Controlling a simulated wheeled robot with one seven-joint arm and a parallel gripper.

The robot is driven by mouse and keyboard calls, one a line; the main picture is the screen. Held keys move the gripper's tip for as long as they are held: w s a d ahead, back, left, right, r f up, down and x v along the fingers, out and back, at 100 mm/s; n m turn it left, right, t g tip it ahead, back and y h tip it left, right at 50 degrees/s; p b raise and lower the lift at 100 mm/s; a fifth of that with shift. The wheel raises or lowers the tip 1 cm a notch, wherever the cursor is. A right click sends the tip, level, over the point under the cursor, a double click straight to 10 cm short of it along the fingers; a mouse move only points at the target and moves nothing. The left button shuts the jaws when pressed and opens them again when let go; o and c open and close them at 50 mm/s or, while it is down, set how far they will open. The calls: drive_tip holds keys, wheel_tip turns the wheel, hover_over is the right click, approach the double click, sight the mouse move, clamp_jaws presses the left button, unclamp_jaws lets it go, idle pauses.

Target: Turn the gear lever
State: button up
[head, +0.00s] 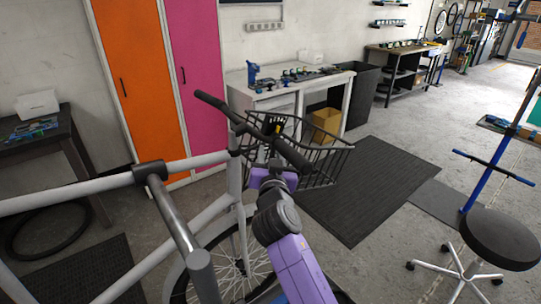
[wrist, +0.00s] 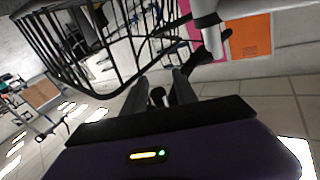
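The bicycle handlebar (head: 245,128), with dark grips, stands in the middle of the head view. A small black and yellow part (head: 276,127) shows by the bar; I cannot tell whether it is the gear lever. My gripper (wrist: 158,84) is close to the right grip, with its purple body (head: 272,177) just below it in the head view. In the wrist view its two grey fingers are apart. A small dark rounded part (wrist: 158,97) shows between them, possibly the lever or the grip end. Contact cannot be made out. In the head view the fingertips are hidden.
A black wire basket (head: 325,165) is right beside my gripper, and fills the upper left of the wrist view (wrist: 85,45). The bike's grey frame (head: 80,190) lies to the left. A black stool (head: 500,238) stands at right. Floor mats lie between.

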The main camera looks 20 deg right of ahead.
clamp_jaws()
idle(1.4)
